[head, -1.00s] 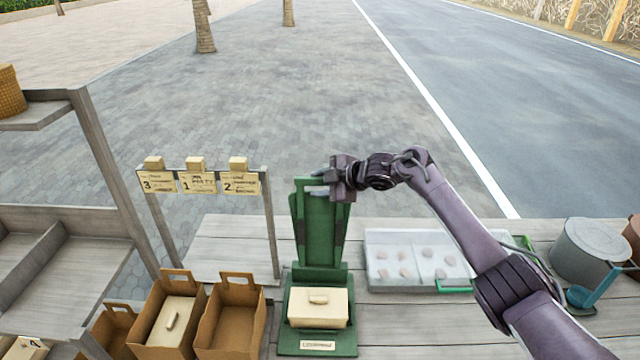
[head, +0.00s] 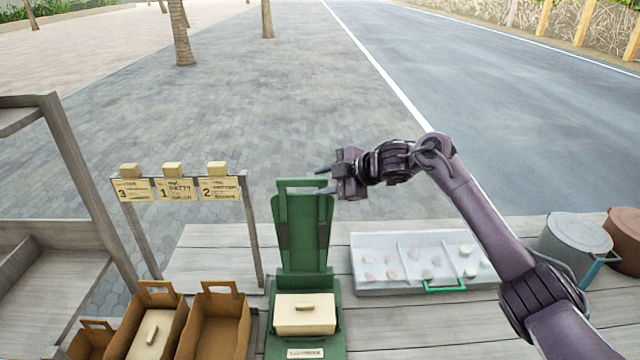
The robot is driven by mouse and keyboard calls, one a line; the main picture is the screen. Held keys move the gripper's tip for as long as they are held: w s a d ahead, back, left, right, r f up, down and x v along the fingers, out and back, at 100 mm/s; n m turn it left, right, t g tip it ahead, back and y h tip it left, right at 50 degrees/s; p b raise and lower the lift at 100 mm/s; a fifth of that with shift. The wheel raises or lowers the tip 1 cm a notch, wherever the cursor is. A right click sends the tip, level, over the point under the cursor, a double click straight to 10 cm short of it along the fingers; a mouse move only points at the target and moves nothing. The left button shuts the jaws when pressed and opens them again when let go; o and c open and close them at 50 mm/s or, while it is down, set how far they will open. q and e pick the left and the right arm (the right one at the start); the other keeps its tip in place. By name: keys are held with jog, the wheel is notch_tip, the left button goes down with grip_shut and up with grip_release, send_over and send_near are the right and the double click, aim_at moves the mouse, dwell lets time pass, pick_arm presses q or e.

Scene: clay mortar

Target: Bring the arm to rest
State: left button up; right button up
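My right gripper (head: 324,181) is raised at the upper right of the green stand (head: 303,225), with its fingers pointing left. The fingers look apart, and nothing shows between them. In the picture they overlap the stand's top edge; I cannot tell whether they touch it. My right arm reaches in from the lower right, bent at the elbow. My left gripper is not in the head view.
Brown carton boxes (head: 216,325) stand at the lower left; one holds a cream box (head: 156,335). Behind them is a rack with order cards (head: 176,189). A clear-lidded tray (head: 380,284) and a grey pot (head: 577,245) stand right. A wooden shelf (head: 62,270) is at left.

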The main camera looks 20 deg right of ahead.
jog(key=s+a+f+m+h, duration=0.2)
jog(key=s+a+f+m, duration=0.1)
jog(key=s+a+f, duration=0.3)
jog(key=s+a+f+m+h, duration=0.25)
jog(key=s+f, duration=0.25)
jog(key=f, duration=0.3)
jog(key=s+d+f+m+g+h, duration=0.1)
jog(key=s+d+f+m+g, duration=0.35)
jog(key=s, duration=0.95)
jog(key=s+d+f+m+g+h, duration=0.15)
jog(key=s+m, duration=0.55)
jog(key=s, duration=0.7)
notch_tip(320, 180, down, 28)
jog(key=s+b, duration=0.1)
jog(key=b, duration=0.1)
jog(key=s+d+f+n+g, duration=0.1)
jog(key=s+d+f+g, duration=0.1)
jog(key=s+f, duration=1.8)
jog(key=shift+s+d+f+h+b, duration=0.3)
jog(key=shift+d+f+b, duration=0.15)
jog(key=shift+f, duration=0.2)
